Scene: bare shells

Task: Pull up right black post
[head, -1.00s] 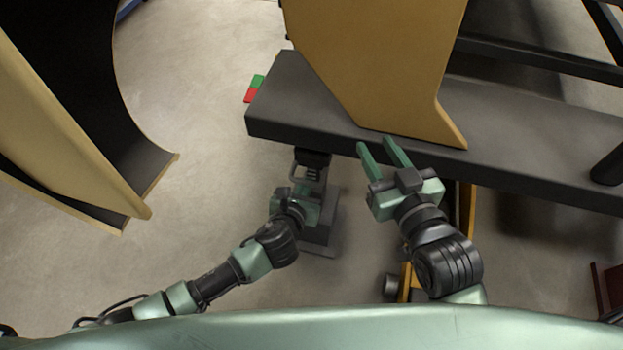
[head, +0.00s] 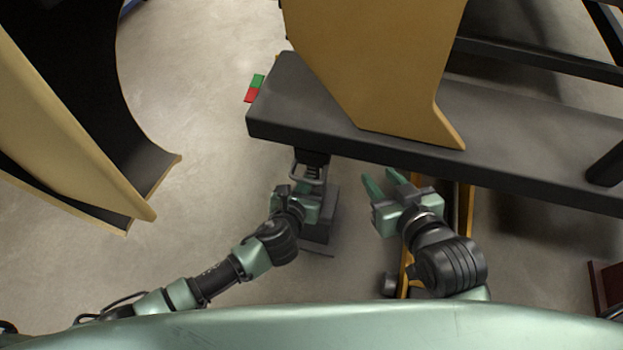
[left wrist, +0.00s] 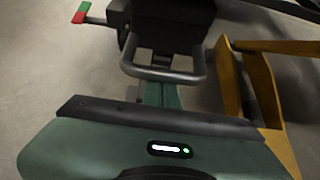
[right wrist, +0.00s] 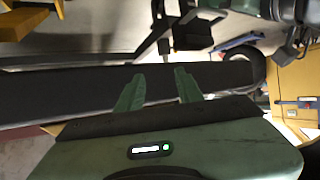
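A long dark beam (head: 520,145) crosses the head view. A black post with a loop handle (head: 308,168) hangs under its left end, above a dark foot (head: 320,225). My left gripper (head: 305,186) is at this handle. In the left wrist view its fingers (left wrist: 161,94) are close together and meet the handle bar (left wrist: 165,74); their tips are hidden behind it. My right gripper (head: 382,184) is open and empty, in front of the beam. Its spread fingers (right wrist: 158,88) point at the beam in the right wrist view. Another dark post (head: 607,167) stands at the right edge.
A tan panel (head: 385,60) rises from the beam. A curved tan and black shell (head: 95,130) stands at the left. A red and green block (head: 254,89) lies beyond the beam's left end. Yellow legs (head: 464,210) stand under the beam. Floor between shell and beam is clear.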

